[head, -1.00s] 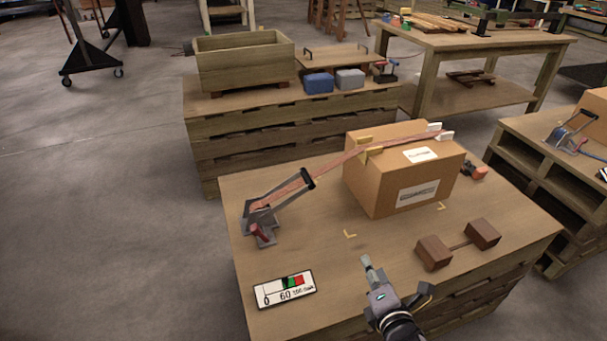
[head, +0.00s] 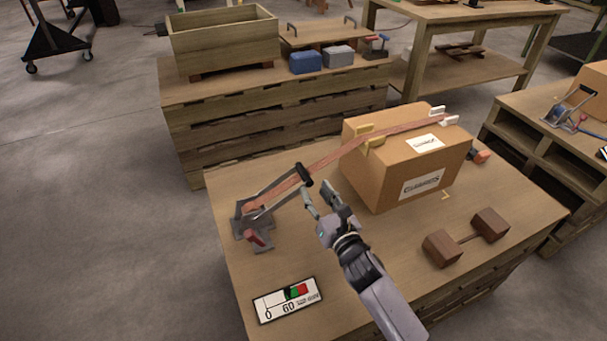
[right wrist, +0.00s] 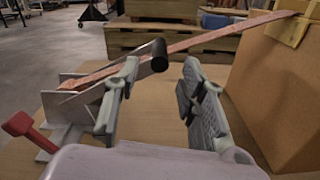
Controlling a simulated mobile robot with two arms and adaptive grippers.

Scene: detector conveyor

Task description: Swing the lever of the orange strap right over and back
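The orange strap (head: 345,148) runs from a grey ratchet on the near table up over the cardboard box (head: 385,185). The ratchet's lever (head: 280,191) slants up to the right and ends in a black handle (head: 303,174). In the right wrist view the black handle (right wrist: 153,57) is at the far left finger's tip. My right gripper (head: 322,190) is open, its fingers just right of and below the handle. In the wrist view the handle overlaps the left finger; I cannot tell whether they touch. A red tab (head: 258,238) sits at the ratchet base. My left gripper is not in view.
A gauge card (head: 287,300) lies at the table's front left. Pale corner pads sit on the box's top edges. The table between ratchet and card is clear.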

